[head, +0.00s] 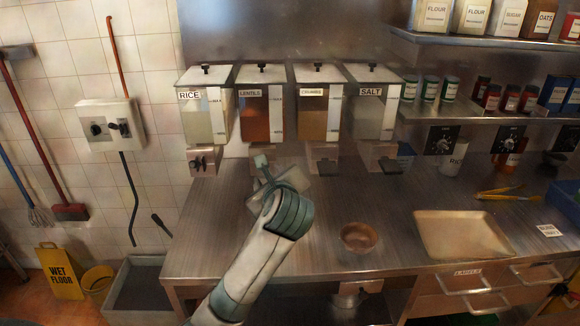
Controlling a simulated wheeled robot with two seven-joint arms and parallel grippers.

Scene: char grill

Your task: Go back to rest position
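My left arm comes in from the bottom, left of centre, and reaches up over the steel counter (330,200). Its gripper (262,163) is at the counter's back left, in front of the rice and lentils dispensers. The gripper is small and partly hidden by its own wrist, so its opening is unclear. I cannot tell whether it touches a dispenser. My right gripper is not in view.
Dispensers labelled rice (196,120), lentils (258,120), a third (311,122) and salt (372,122) line the back. A brown bowl (358,237), a tray (462,235) and yellow tongs (508,195) lie on the counter. Drawers (470,290) are below.

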